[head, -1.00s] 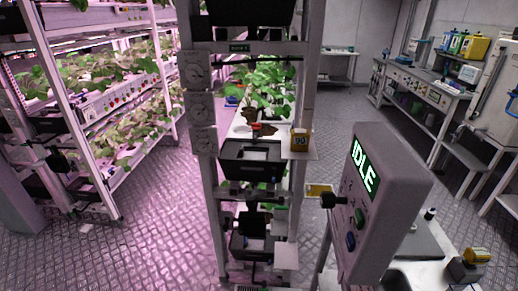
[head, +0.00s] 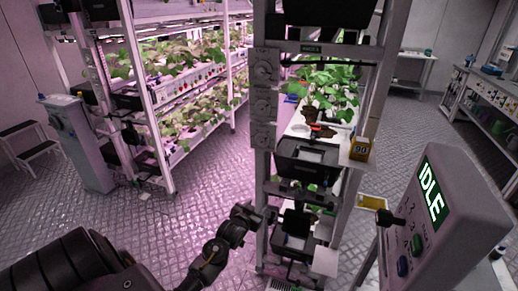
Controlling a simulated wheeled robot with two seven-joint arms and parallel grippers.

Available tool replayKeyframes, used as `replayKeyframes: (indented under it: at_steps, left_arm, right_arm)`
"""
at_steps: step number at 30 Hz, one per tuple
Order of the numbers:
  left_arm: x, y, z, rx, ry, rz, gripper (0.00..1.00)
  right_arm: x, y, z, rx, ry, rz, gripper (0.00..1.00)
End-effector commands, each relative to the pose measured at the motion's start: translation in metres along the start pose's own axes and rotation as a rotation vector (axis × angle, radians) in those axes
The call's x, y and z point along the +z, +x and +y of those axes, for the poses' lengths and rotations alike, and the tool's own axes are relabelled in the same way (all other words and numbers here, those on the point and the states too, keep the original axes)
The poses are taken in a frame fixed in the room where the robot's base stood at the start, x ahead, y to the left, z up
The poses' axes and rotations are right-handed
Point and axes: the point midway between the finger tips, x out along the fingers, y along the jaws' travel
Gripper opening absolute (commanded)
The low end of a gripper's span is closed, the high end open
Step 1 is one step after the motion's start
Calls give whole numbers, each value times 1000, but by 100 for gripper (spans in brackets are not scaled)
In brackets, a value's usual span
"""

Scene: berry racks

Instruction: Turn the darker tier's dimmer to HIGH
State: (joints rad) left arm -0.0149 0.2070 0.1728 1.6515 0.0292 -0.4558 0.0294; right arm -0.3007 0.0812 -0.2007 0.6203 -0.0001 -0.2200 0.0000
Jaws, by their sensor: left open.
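Three grey dimmer plates with round knobs sit one above another on the left post of the near rack (head: 372,95): a top dimmer (head: 263,68), a middle dimmer (head: 263,104) and a low dimmer (head: 262,136). Their markings are too small to read. The upper tier holds leafy plants (head: 325,85); I cannot tell which tier is darker. My left gripper (head: 264,214) is open and empty, beside the lower part of the same post, below all three dimmers. Whether it touches the post is unclear. My right gripper is not in view.
A console reading IDLE (head: 430,190) stands at the right front. A yellow box marked 90 (head: 360,148) sits on the rack's right edge. Another berry rack (head: 150,110) stands at left, with open floor between.

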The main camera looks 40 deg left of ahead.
Motion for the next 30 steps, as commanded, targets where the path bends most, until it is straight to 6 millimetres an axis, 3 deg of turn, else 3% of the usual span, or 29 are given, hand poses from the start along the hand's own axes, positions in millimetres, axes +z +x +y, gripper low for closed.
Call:
replayKeyframes:
  at_steps: [1,3,6,9,14,19,30]
  left_arm:
    - [-49,-6,-17,-27,-10,80,49]
    - [-99,-17,-36,-59,-21,167,49]
    - [-148,-33,-54,-91,-33,255,49]
    - [-174,-44,-64,-109,-38,305,49]
    - [-186,-50,-69,-118,-40,328,49]
    - [-190,-42,-70,-118,-40,326,49]
    - [-212,20,-78,-118,-40,325,49]
  right_arm:
    - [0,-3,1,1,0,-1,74]
    - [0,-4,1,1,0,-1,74]
    - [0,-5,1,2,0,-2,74]
    - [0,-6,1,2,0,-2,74]
    - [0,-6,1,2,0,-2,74]
    - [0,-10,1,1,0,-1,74]
    - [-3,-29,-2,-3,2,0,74]
